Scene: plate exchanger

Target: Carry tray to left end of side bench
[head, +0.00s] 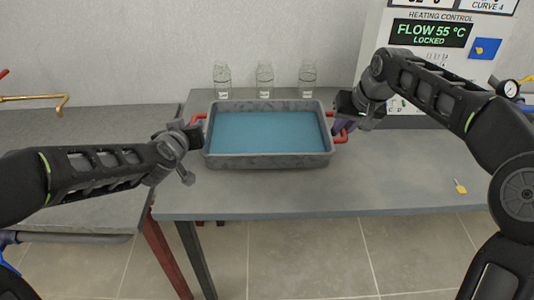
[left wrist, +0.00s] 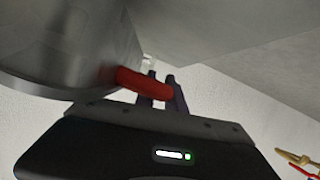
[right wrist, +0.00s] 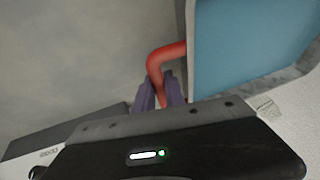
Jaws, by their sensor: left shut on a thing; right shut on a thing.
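The grey tray (head: 268,161) with a blue inside sits over the grey bench in the middle of the head view, with a red handle at each end. My left gripper (head: 194,132) is shut on its left red handle, which also shows in the left wrist view (left wrist: 145,84). My right gripper (head: 343,127) is shut on the right red handle (head: 341,137); the right wrist view shows that handle between the fingers (right wrist: 165,62). The tray looks level. I cannot tell whether it touches the bench top. The side bench is not clearly identified.
Three clear bottles (head: 265,80) stand behind the tray. A heating control panel (head: 432,35) is at the back right. A yellow tag (head: 460,186) lies on the bench at right. Another grey surface (head: 90,125) with a brass tap (head: 45,98) is at left. The bench front is clear.

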